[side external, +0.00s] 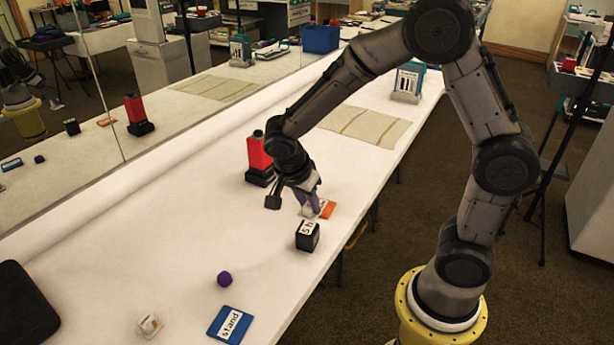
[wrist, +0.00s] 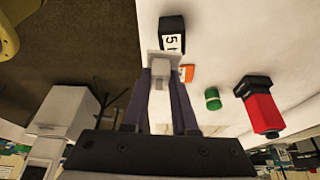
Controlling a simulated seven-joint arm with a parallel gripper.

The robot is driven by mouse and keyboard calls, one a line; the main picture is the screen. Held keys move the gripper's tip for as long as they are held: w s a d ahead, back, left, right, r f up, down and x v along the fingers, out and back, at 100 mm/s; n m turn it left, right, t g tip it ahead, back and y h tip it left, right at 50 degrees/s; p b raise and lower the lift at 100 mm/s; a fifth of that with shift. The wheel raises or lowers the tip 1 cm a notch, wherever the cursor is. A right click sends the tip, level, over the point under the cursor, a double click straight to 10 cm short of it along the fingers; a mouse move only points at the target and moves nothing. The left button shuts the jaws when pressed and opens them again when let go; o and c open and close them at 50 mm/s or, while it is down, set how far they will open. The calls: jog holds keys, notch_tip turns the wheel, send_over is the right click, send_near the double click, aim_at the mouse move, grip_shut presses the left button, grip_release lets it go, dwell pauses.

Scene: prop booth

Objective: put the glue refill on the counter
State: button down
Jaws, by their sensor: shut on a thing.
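My gripper (side external: 310,208) hangs low over the white counter (side external: 170,250), fingers pointing down, in front of an orange and white item (side external: 327,209). In the wrist view my gripper (wrist: 163,68) is shut on a pale grey piece (wrist: 163,57) between its fingertips. I cannot tell from its look whether this piece is the glue refill. The side view hardly shows it, and whether it touches the counter is unclear. A black box (side external: 307,236) with a white label stands close by; it also shows in the wrist view (wrist: 172,32).
A red and black bottle-like item (side external: 259,157) stands behind my gripper. The counter's left middle is clear.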

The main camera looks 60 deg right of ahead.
jog(key=shift+w+a+r+n+t, duration=0.1)
jog(key=shift+w+a+n+t, duration=0.05)
jog(key=shift+w+n+t, duration=0.3)
jog(key=w+d+n, duration=0.3)
jog(key=w+d, duration=0.3)
jog(key=d, duration=0.6)
jog(key=s+d+m, duration=0.2)
jog(key=s+d, duration=0.2)
jog(key=d, duration=0.5)
jog(key=s+d+m, duration=0.1)
jog(key=s+d, duration=0.2)
jog(key=d, duration=0.7)
jog(key=shift+g, duration=0.25)
jog(key=w+d+f, duration=0.8)
jog(key=d+f, duration=0.1)
jog(key=shift+w, duration=0.4)
jog(key=shift+w+d+f, duration=0.15)
jog(key=shift+d+f, duration=0.1)
jog(key=shift+f, duration=1.7)
